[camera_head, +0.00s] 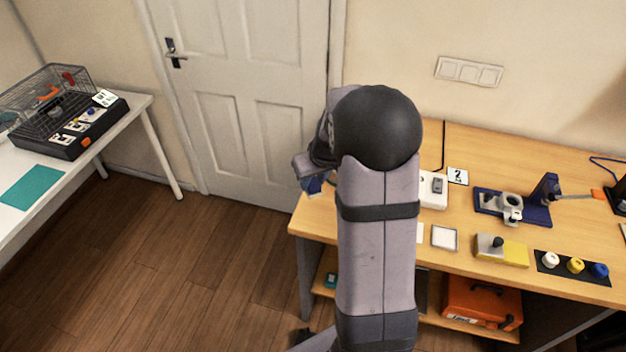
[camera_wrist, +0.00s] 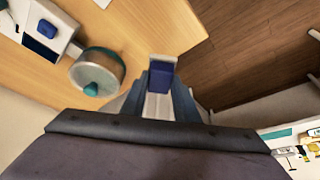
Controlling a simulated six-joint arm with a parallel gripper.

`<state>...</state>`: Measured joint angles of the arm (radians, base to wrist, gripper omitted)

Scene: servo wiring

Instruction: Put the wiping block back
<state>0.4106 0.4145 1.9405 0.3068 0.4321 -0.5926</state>
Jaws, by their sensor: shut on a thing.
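My gripper (camera_wrist: 160,92) is shut on a small dark blue block (camera_wrist: 160,72) with a pale edge, which I take to be the wiping block. In the wrist view the block sits between the two blue-grey fingertips, over or close to the edge of the wooden bench (camera_wrist: 135,28); I cannot tell if it touches the bench. In the head view, blue shows at my gripper (camera_head: 313,184) by the bench's left end, and my arm hides much of that area.
A round pot with a teal knob (camera_wrist: 95,88) and a white device (camera_wrist: 45,30) are left of my gripper. Along the bench are a white pad (camera_head: 445,238), a yellow-grey block (camera_head: 502,250) and a blue fixture (camera_head: 530,210). A white table (camera_head: 135,104) stands at left; open floor lies between.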

